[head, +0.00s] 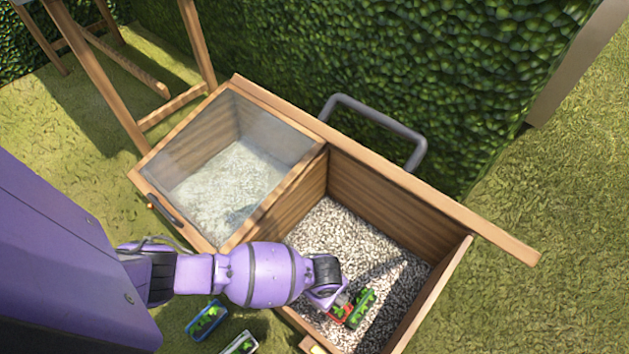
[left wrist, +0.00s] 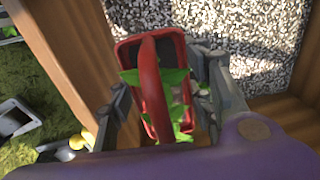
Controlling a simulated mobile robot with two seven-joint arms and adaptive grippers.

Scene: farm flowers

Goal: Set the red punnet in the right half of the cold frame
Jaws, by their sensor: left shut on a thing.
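The cold frame (head: 465,222) is a wooden box with two halves. Its left half is under a glass lid (head: 235,165); its right half is open with a pale gravel floor (head: 330,235). My left gripper (head: 334,306) reaches into the front of the right half. It is shut on the red punnet (left wrist: 134,52), whose red handle and green leaves show between the fingers in the left wrist view. In the head view the red punnet (head: 340,311) is partly hidden by the gripper, with green beside it. I cannot tell whether it touches the gravel. My right gripper is not in view.
A blue punnet (head: 207,320) and a grey punnet (head: 240,344) stand on the grass in front of the frame. A hedge (head: 420,80) rises behind it, with a grey metal handle (head: 375,115) between. The gravel behind the gripper is clear.

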